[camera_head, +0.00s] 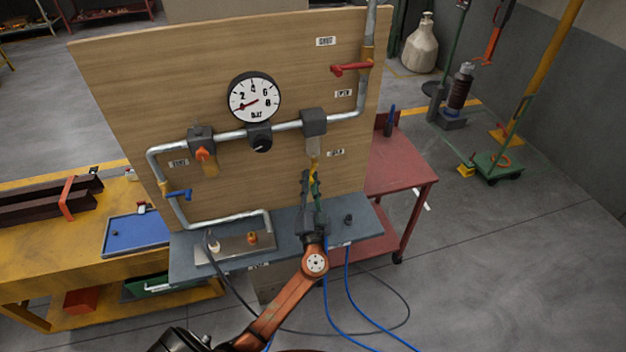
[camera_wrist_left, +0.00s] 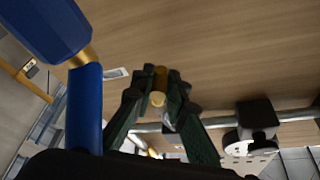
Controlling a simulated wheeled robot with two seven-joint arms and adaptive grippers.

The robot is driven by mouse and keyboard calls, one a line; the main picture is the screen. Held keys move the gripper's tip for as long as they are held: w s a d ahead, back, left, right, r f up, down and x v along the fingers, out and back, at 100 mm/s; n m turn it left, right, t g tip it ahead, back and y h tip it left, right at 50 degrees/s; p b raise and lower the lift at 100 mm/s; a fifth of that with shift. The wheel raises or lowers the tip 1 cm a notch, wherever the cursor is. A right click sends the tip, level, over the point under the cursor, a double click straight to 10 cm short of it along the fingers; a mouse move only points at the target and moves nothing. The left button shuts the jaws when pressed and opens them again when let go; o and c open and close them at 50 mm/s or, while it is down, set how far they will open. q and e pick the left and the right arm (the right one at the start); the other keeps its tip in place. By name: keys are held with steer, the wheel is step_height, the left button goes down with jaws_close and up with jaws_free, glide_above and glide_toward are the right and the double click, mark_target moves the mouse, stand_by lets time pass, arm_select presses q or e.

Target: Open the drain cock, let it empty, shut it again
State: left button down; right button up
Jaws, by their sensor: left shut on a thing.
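The drain cock (camera_head: 314,171) is a small yellow brass fitting under the filter bowl (camera_head: 312,146), below the dark filter head on the pipe. My left gripper (camera_head: 312,183) reaches up to it from below with dark green fingers. In the left wrist view the fingertips (camera_wrist_left: 160,88) are shut on the round brass end of the cock (camera_wrist_left: 158,98). The fingers hide part of the cock, and I cannot tell whether it is open or shut. I cannot make out any liquid in the bowl. My right gripper is not in view.
The wooden panel (camera_head: 120,75) carries pipes, a pressure gauge (camera_head: 254,98), a red lever (camera_head: 350,67), a blue lever (camera_head: 178,194) and an orange knob (camera_head: 203,154). A grey shelf (camera_head: 345,232) lies beneath. A large blue shape (camera_wrist_left: 50,30) is close to the wrist camera.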

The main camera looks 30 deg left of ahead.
arm_select(q)
steer(key=shift+s+r+m+h+p, duration=0.2)
steer(key=shift+m+h+p, duration=0.1)
steer(key=shift+m+h, duration=0.3)
steer(key=shift+s+a+r+m+g+h+p, duration=0.35)
steer(key=shift+r+m+h+p, duration=0.35)
steer(key=shift+m+p, duration=2.25)
steer(key=shift+s+a+r+m+g+h+p, duration=0.5)
steer(key=shift+m+p, duration=1.15)
steer(key=shift+p, duration=2.65)
steer(key=shift+s+r+m+g+h+p, duration=0.2)
steer(key=shift+r+m+h+p, duration=0.6)
steer(key=shift+m+p, duration=2.15)
steer(key=shift+f+n+p, duration=0.1)
steer(key=shift+n+p, duration=0.55)
steer(key=c, duration=2.3)
jaws_free()
steer(key=o, duration=0.4)
steer(key=shift+w+r, duration=0.1)
steer(key=shift+r, duration=0.1)
steer(key=shift+c, duration=0.2)
